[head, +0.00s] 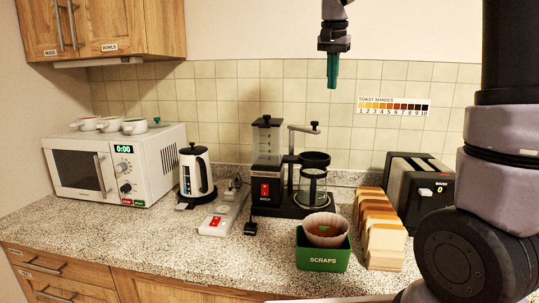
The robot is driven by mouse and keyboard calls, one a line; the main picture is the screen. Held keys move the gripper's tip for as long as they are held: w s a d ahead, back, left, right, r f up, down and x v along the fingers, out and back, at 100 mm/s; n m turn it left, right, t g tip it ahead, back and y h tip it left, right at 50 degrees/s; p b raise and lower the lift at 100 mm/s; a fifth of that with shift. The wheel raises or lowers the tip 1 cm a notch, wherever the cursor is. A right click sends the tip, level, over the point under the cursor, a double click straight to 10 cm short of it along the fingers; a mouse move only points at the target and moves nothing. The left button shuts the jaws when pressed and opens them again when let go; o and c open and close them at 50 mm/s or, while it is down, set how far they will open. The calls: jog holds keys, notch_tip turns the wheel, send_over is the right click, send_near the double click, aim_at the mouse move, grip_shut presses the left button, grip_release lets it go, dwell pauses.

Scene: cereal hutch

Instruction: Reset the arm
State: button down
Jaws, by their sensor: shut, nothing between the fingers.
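My gripper (332,72) hangs near the top centre of the head view, pointing down in front of the tiled wall. Its teal fingers are together, with nothing held between them. It is well above the counter (120,235) and touches nothing. Part of my arm, dark and grey, fills the right side of the view and hides what lies behind it there.
On the counter stand a microwave (161,165) with cups on top, a kettle (197,173), a power strip (225,212), a coffee maker (267,190), a green SCRAPS bin (322,263), bread slices (384,245) and a toaster (398,185). Cabinets (150,25) hang upper left.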

jog(key=s+d+f+n+t+y, duration=0.1)
jog(key=s+d+f+t, duration=0.1)
jog(key=s, duration=1)
jog(key=s+d+f+n+t+y, duration=0.1)
jog(key=s+d+f+y, duration=0.1)
jog(key=s, duration=1)
jog(key=shift+s+f+n+t, duration=0.3)
jog(key=shift+f+n+t, duration=0.1)
jog(key=shift+f, duration=0.45)
